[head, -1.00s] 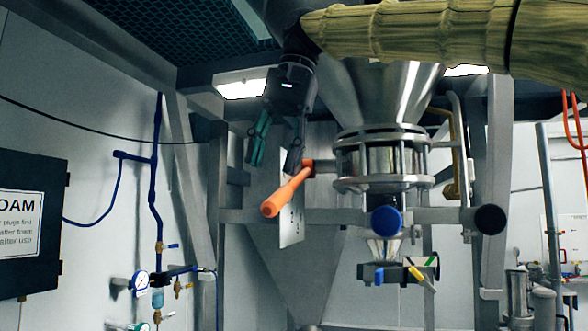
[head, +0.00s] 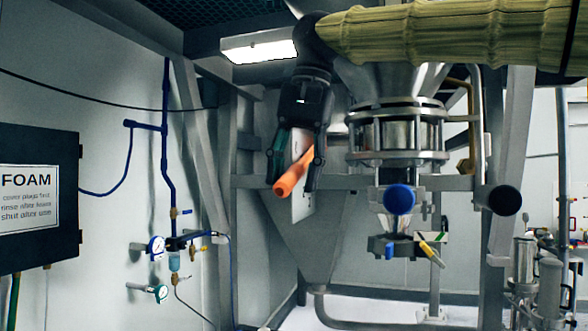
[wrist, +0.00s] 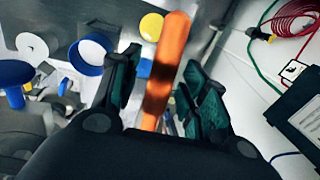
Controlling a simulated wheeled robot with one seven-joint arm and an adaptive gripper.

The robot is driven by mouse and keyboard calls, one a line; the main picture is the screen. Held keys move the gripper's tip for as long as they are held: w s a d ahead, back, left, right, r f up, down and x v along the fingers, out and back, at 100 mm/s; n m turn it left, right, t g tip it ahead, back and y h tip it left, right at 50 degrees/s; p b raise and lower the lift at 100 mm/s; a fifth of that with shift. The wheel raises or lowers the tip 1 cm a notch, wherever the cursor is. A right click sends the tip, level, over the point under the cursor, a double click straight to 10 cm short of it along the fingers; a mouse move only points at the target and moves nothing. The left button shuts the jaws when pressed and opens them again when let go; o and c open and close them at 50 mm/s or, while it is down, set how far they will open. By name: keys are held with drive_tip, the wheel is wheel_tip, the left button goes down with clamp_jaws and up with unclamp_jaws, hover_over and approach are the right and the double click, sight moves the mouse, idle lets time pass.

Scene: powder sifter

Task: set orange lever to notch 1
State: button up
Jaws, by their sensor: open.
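The orange lever (head: 293,175) sticks out toward the camera from beside the steel sifter body, its tip pointing down and left. A white notch plate (head: 301,205) hangs behind it, partly hidden, and its notch numbers cannot be read. My gripper (head: 294,187) points down with its fingers open, one on each side of the lever. In the wrist view the orange lever (wrist: 165,68) runs between the open fingers of my gripper (wrist: 162,85), with a gap visible on both sides.
The sifter (head: 398,135) stands just right of my gripper, with a blue round knob (head: 399,199) and a black round end (head: 504,200) at its front. A FOAM box (head: 38,198) and gauges (head: 156,245) are on the left wall. Space left of the lever is free.

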drive_tip(key=shift+f, duration=0.25)
clamp_jaws()
drive_tip(key=shift+f+b, duration=0.5)
drive_tip(key=shift+b, duration=0.1)
drive_tip(key=shift+w+d+f+t+h+b, duration=0.1)
drive_tip(key=shift+w+f+t+h+b, duration=0.2)
drive_tip(key=shift+w+f+t+b, duration=0.3)
drive_tip(key=shift+s, duration=0.1)
unclamp_jaws()
